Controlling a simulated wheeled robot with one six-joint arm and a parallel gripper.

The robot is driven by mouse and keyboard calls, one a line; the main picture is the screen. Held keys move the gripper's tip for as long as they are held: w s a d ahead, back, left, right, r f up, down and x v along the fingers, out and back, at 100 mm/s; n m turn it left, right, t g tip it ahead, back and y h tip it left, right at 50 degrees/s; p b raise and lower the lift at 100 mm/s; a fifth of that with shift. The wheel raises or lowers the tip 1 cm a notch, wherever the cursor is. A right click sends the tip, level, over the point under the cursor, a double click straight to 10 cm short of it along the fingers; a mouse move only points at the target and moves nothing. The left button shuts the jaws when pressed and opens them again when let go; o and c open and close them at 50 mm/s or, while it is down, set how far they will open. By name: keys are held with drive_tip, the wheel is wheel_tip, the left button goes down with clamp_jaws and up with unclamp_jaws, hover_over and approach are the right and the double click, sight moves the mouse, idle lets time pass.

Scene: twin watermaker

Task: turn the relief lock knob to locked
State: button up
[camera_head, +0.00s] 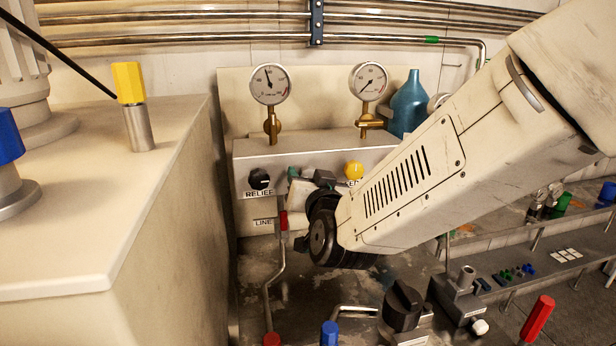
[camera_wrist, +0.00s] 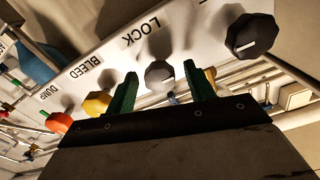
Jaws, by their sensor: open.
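In the wrist view, the grey lock knob (camera_wrist: 159,77) sits on the pale panel by the LOCK label (camera_wrist: 147,33). My gripper (camera_wrist: 160,71) is open, with one green finger on each side of the knob in this view. I cannot tell whether the fingers touch it or are still short of it. The knob's pointer mark is not readable. In the head view, my gripper (camera_head: 294,174) is at the panel front between the black relief knob (camera_head: 260,179) and the yellow knob (camera_head: 353,170). The lock knob is hidden there.
In the wrist view, the black knob (camera_wrist: 248,36) is close to the right finger; the yellow bleed knob (camera_wrist: 97,103) and orange dump knob (camera_wrist: 59,122) lie left. Two gauges (camera_head: 269,84) (camera_head: 368,81) stand above the panel. A red-handled pipe (camera_head: 281,262) runs below.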

drive_tip(key=shift+w+a, duration=0.1)
drive_tip(key=shift+w, duration=0.35)
drive_tip(key=c, duration=1)
drive_tip(key=shift+o, duration=0.2)
